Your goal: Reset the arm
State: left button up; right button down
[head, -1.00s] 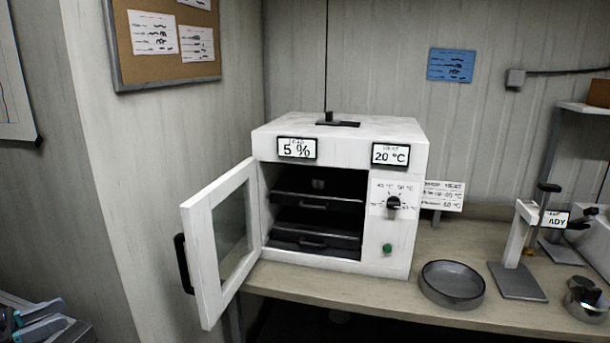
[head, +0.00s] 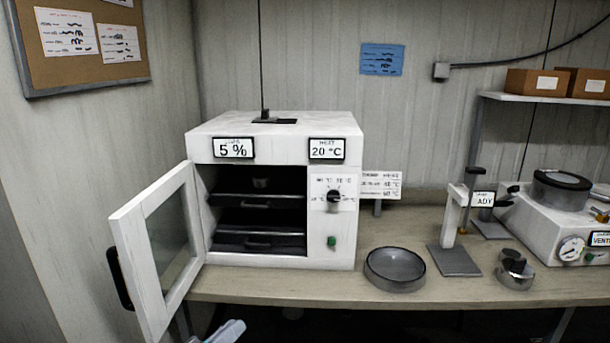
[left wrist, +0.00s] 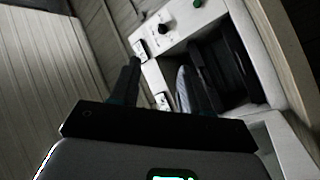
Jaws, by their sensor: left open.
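My left gripper (head: 228,332) shows only in part at the bottom edge of the head view, below and in front of the white oven. In the left wrist view the same gripper (left wrist: 160,85) has its two dark fingers spread apart with nothing between them. The oven (head: 275,135) stands on the bench with its door (head: 150,250) swung open to the left. Two dark trays sit inside it, an upper one (head: 258,200) and a lower one (head: 262,240). The oven front also shows in the left wrist view (left wrist: 180,30). My right gripper is not in view.
A round grey dish (head: 395,268) stands on the bench (head: 330,285) right of the oven. Further right are a small stand (head: 455,260), a metal cup (head: 514,272) and a white device with a gauge (head: 565,240). The open door juts past the bench edge.

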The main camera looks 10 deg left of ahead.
pick_arm(q)
jog(key=s+d+f+n+g+y, duration=0.1)
jog(key=s+d+f+g+y, duration=0.15)
jog(key=s+d+f, duration=0.45)
jog(key=s+d+f+n+g+y, duration=0.2)
jog(key=d+f+g, duration=0.2)
jog(key=f, duration=0.6)
jog(key=s+f+m+g+y, duration=0.1)
jog(key=s+f+g, duration=0.3)
jog(key=s, duration=0.7)
jog(key=s+f+m+g+y, duration=0.1)
jog(key=s+f+g, duration=0.4)
jog(key=s, duration=0.7)
jog(key=shift+f+g+y, duration=0.15)
jog(key=shift+g+y, duration=0.3)
jog(key=shift+g, duration=0.1)
jog(key=shift+a, duration=0.1)
jog(key=shift+c, duration=0.2)
